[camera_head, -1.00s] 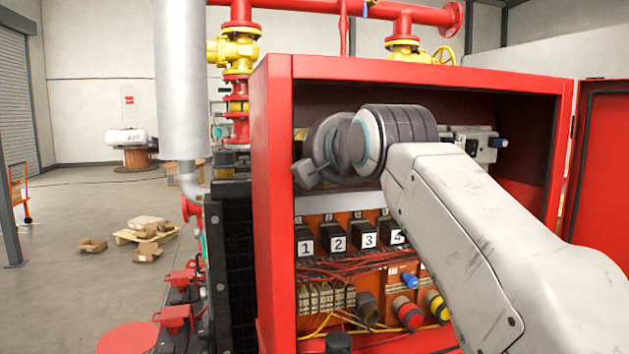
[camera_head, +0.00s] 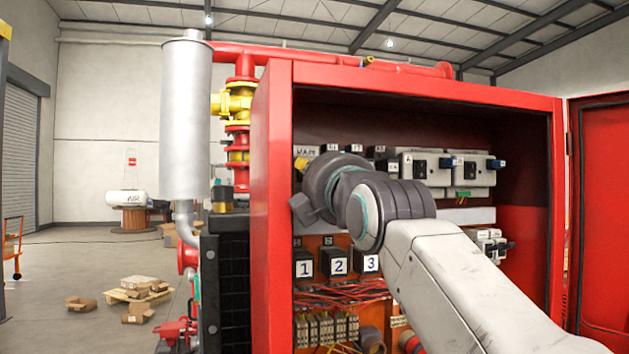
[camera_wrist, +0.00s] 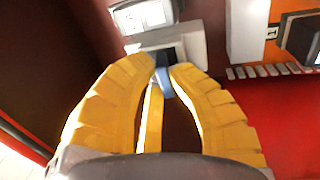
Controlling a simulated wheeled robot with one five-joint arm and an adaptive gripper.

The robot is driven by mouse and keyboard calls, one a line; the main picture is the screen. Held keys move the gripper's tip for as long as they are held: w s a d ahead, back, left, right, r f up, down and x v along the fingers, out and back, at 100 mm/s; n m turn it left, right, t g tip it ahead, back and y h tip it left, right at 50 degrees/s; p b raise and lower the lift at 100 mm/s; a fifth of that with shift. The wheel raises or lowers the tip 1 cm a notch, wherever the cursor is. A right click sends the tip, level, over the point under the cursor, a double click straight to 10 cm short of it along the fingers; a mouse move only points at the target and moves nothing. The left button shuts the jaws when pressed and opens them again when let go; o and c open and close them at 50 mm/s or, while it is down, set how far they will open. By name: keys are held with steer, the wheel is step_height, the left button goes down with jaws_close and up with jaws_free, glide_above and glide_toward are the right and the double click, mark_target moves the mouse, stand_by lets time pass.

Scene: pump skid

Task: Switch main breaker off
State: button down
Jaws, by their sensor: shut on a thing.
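The main breaker (camera_wrist: 188,38) shows in the wrist view as a pale grey body with a blue lever (camera_wrist: 164,78). My gripper (camera_wrist: 162,64) has two ribbed yellow fingers, their tips closed on the blue lever at the breaker's front. The lever's exact angle is hard to tell. In the head view a sign reading MAIN (camera_head: 306,152) stands at the upper left inside the red cabinet (camera_head: 272,200). A bit of yellow finger (camera_head: 300,164) shows just below it; my wrist hides the breaker and most of the gripper there.
To the right on the same row are grey switch units (camera_head: 425,168) with blue parts. Below are numbered black blocks (camera_head: 338,263) and red wiring (camera_head: 340,290). The cabinet door (camera_head: 603,220) stands open at right. The cabinet's left wall is close to my wrist.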

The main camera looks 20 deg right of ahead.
stand_by(0.3)
steer(key=c, duration=1.1)
jaws_free()
steer(key=shift+c, duration=0.2)
steer(key=s+f, duration=0.2)
steer(key=s, duration=0.9)
steer(key=shift+s+f, duration=0.15)
steer(key=shift+s, duration=0.2)
steer(key=shift+d, duration=0.1)
